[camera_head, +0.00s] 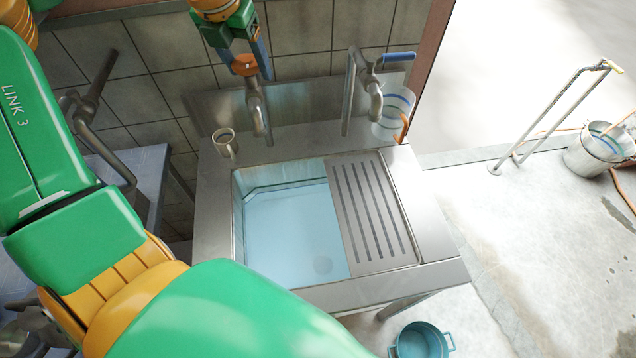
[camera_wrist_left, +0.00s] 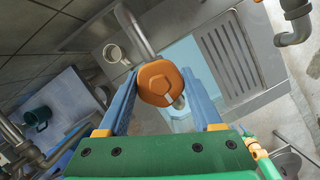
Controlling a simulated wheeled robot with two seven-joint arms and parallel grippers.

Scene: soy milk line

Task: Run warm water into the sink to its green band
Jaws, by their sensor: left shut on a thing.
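The metal sink (camera_head: 215,230) has a basin of pale blue water (camera_head: 290,235). A darker greenish strip (camera_head: 285,183) shows along its back wall, but I cannot tell exactly how the water sits against it. The left tap has an orange knob (camera_head: 244,65) and a spout (camera_head: 262,118) over the back edge. My left gripper (camera_head: 245,62) is shut on this knob; the knob (camera_wrist_left: 158,83) sits between its blue fingers in the left wrist view. A blue-handled tap (camera_head: 398,57) stands to the right. No water stream is clearly visible. My right gripper is out of view.
A metal mug (camera_head: 225,143) stands on the back-left ledge and a clear jug (camera_head: 391,120) at the back right. A slotted drainboard (camera_head: 372,207) covers the basin's right side. A teal pot (camera_head: 422,342) and a bucket (camera_head: 594,152) stand on the floor.

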